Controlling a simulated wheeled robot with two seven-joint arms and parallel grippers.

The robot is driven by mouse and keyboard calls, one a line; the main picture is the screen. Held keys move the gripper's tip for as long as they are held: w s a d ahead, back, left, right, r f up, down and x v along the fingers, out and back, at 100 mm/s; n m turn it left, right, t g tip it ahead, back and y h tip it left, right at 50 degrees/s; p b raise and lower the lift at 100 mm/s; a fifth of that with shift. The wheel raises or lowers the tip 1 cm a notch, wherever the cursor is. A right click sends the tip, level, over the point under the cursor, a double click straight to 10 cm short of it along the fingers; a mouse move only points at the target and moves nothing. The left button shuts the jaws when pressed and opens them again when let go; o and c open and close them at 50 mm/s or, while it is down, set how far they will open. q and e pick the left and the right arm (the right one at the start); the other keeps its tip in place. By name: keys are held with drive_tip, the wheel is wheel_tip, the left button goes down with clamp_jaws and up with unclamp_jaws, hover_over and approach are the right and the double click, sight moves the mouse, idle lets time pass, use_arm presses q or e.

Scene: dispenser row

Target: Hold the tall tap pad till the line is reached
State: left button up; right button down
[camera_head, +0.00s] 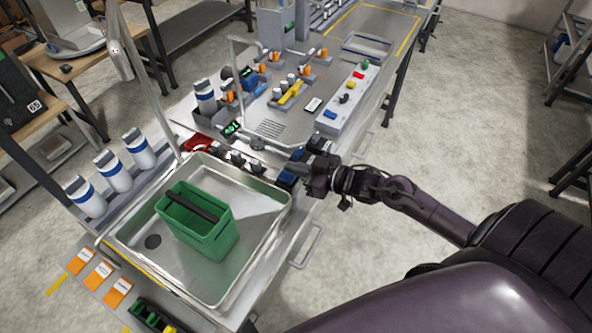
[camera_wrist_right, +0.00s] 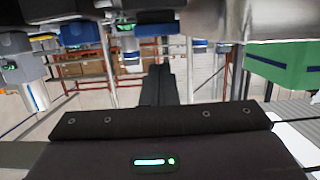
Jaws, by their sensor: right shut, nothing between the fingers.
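A tall thin tap pipe (camera_head: 147,90) rises behind the steel sink (camera_head: 273,222) at the left. A green bin (camera_head: 222,238) with a dark handle stands in the sink; it also shows in the wrist view (camera_wrist_right: 285,65). A fill line inside the bin cannot be made out. My right gripper (camera_head: 300,168) is shut and empty at the sink's back right corner, beside small dark and blue fittings (camera_head: 289,178). Which fitting is the tall tap's pad, and whether the fingers touch it, I cannot tell. The wrist view shows the closed dark fingers (camera_wrist_right: 157,85). My left gripper is out of view.
White bottles with blue bands (camera_head: 114,172) stand left of the sink. A shorter tap (camera_head: 240,75) and small orange-topped items (camera_head: 275,57) stand on the counter behind. A light tray with coloured knobs (camera_head: 347,97) lies at the right edge. Orange cards (camera_head: 98,273) lie in front.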

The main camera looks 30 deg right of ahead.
drive_tip(key=shift+f, duration=1.1)
